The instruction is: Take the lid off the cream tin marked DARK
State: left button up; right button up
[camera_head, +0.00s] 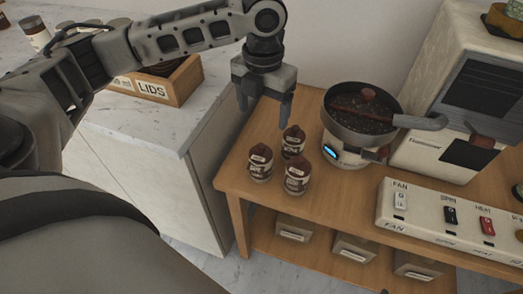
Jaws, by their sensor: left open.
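Three small cream tins with dark red-brown knobbed lids stand close together on the wooden table (240,180). One is at the back (292,147), one at the front left (260,172) and one at the front right (296,185). Each has dark print, too small to read, so I cannot tell which is marked DARK. All three appear to have their lids on. My left gripper (265,116) is open and empty, pointing down, behind and a little left of the back tin and apart from it. My right gripper is not in view.
A scale with a dark pan of beans (362,110) stands right of the tins. A switch panel (440,222) and a cream machine (455,95) are further right. A wooden LIDS box (165,88) sits on the marble counter (150,120) at left. Small bins (295,229) fill the lower shelf.

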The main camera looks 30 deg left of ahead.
aim_at(262, 145)
pick_arm(q)
notch_tip(262, 145, down, 7)
jog(key=shift+r, duration=0.2)
jog(key=shift+a+f, duration=0.15)
jog(key=shift+f, duration=2.5)
jog(key=c, duration=1.1)
